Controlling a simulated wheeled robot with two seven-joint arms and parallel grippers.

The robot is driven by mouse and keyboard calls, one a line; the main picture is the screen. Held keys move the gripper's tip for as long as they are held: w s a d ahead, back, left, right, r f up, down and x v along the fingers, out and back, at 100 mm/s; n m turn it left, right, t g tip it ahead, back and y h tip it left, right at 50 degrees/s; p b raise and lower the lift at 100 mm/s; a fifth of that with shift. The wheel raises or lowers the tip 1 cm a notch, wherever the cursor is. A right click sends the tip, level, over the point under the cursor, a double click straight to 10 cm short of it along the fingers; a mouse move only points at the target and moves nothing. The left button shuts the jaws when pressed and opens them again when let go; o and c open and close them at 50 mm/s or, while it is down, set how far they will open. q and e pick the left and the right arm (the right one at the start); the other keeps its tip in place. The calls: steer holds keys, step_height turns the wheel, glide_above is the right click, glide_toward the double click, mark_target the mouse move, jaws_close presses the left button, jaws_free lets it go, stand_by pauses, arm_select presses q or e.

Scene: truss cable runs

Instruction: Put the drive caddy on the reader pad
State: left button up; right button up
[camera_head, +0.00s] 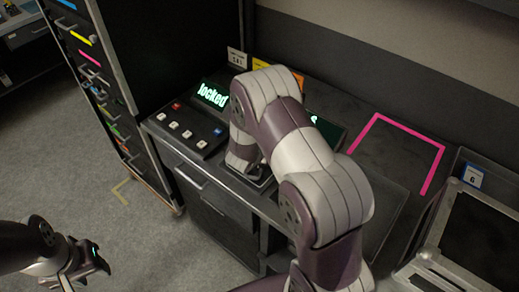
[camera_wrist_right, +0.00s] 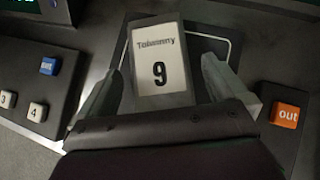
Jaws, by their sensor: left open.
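The drive caddy (camera_wrist_right: 161,101), a dark block with a white label reading "Telemetry 9", lies on the counter in the right wrist view. A pale rounded outline, apparently the reader pad (camera_wrist_right: 236,45), runs around it; the caddy hides the middle. My right gripper (camera_wrist_right: 163,68) has its fingers spread on either side of the caddy, seemingly apart from its label; its palm hides the near end. In the head view my right arm reaches down to the counter and covers the caddy. My left gripper (camera_head: 88,262) is open and empty over the floor at lower left.
A control panel with several buttons (camera_head: 187,133) and a green "locked" display (camera_head: 212,95) stands left of my right arm. An orange "out" button (camera_wrist_right: 286,114) is at right in the wrist view. A pink outline (camera_head: 408,130) and metal case (camera_head: 470,240) lie further right.

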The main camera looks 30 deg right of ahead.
steer(key=shift+s+a+r, duration=0.1)
steer(key=shift+a+r, duration=0.05)
steer(key=shift+r, duration=0.25)
steer(key=p+v, duration=0.1)
steer(key=v, duration=1)
steer(key=s+a+r+m+g+y, duration=0.2)
steer(key=s+m, duration=0.5)
steer(key=m, duration=0.6)
steer(key=s+a+r+m+g+y, duration=0.1)
steer(key=s+a+m+g+y, duration=0.2)
steer(key=s+m, duration=0.4)
steer(key=a+m+y, duration=0.1)
steer(key=m, duration=0.5)
steer(key=shift+r+m, duration=0.4)
steer(key=shift+s, duration=0.25)
